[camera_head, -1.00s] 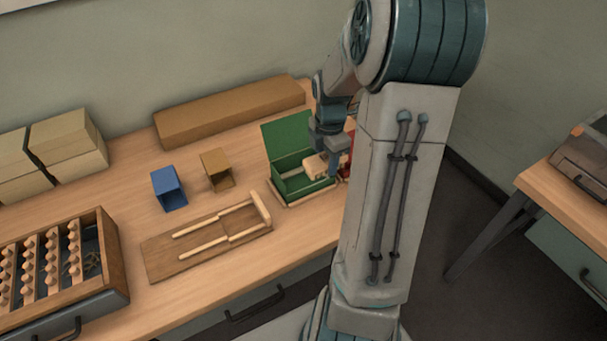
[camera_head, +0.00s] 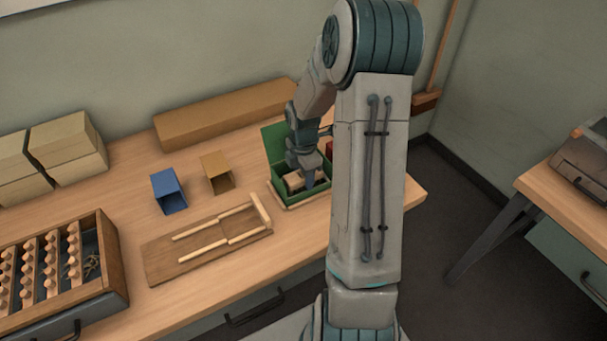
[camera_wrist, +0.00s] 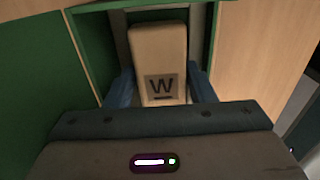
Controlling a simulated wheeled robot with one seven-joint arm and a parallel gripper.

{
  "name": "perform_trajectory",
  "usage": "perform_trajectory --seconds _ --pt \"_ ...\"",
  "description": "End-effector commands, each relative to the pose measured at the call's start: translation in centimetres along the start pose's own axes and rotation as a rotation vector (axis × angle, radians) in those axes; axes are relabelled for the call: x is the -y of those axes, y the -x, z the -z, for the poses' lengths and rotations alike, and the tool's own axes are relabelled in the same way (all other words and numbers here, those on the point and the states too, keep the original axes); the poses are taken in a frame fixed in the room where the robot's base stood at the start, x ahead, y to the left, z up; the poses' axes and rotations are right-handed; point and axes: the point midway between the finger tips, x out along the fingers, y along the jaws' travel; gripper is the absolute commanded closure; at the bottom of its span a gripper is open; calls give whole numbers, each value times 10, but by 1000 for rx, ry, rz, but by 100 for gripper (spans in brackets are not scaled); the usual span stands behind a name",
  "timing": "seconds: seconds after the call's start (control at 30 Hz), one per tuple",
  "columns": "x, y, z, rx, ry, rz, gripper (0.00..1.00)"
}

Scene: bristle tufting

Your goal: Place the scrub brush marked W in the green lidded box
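The scrub brush (camera_wrist: 158,50) is a pale wooden block with a dark W label on its near end. In the head view the brush (camera_head: 292,181) is down inside the green lidded box (camera_head: 314,193), whose lid (camera_head: 274,146) stands open at the back. My gripper (camera_wrist: 160,90) has its blue fingers on both sides of the brush, seemingly against it. In the head view my gripper (camera_head: 308,178) reaches down into the box from above. The brush's underside and bristles are hidden, so I cannot tell whether it rests on the box floor.
A red object (camera_head: 329,150) stands just behind the box, partly hidden by my arm. A wooden jig board (camera_head: 190,250), a blue bin (camera_head: 168,190) and a tan bin (camera_head: 216,173) lie to the left. A long cardboard box (camera_head: 228,112) lies along the wall.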

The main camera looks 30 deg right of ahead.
Motion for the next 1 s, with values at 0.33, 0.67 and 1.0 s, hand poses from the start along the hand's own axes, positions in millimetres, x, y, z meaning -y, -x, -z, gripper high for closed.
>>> perform_trajectory --seconds 0.33,0.67,1.0 --pt "1 1 0 0 0 2 37" --pt "0 53 -1 3 -2 -3 37" --pt "0 111 -1 1 0 0 37"
